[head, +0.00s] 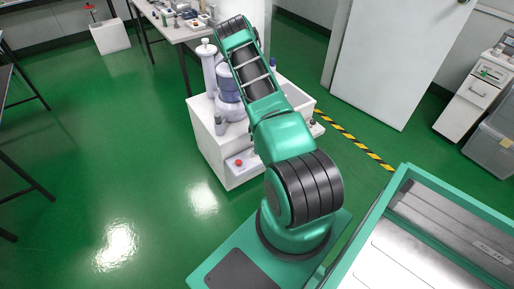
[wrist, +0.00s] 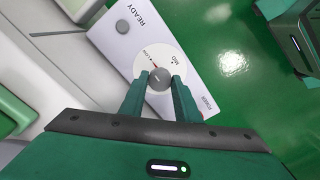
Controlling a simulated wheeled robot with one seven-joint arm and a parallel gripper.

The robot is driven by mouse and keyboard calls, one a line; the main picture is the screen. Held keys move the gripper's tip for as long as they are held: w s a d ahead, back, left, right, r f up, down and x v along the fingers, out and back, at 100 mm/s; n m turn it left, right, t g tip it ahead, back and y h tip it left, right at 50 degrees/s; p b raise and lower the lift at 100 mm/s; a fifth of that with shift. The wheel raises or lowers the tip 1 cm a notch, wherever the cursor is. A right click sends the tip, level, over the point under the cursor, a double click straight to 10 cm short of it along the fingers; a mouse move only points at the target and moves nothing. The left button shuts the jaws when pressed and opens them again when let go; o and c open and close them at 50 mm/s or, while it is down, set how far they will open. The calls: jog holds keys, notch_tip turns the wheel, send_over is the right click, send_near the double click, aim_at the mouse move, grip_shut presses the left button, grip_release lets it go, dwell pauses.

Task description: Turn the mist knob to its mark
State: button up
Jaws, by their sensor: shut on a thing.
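The mist knob (wrist: 158,79) is a small round grey knob in the wrist view. In the head view my arm hides the gripper and the knob.
The white panel (wrist: 191,72) also carries a grey button (wrist: 123,26) by the word READY. In the head view a white cabinet (head: 205,150) bears bottles and a small panel with a red button (head: 239,162). Green floor is clear to the left.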

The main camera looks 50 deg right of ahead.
jog(key=shift+w+d+r, duration=0.1)
jog(key=shift+w, duration=0.25)
jog(key=o, duration=1)
jog(key=shift+o, duration=0.2)
jog(key=shift+s, duration=0.15)
notch_tip(320, 180, up, 11)
jog(key=shift+f, duration=0.2)
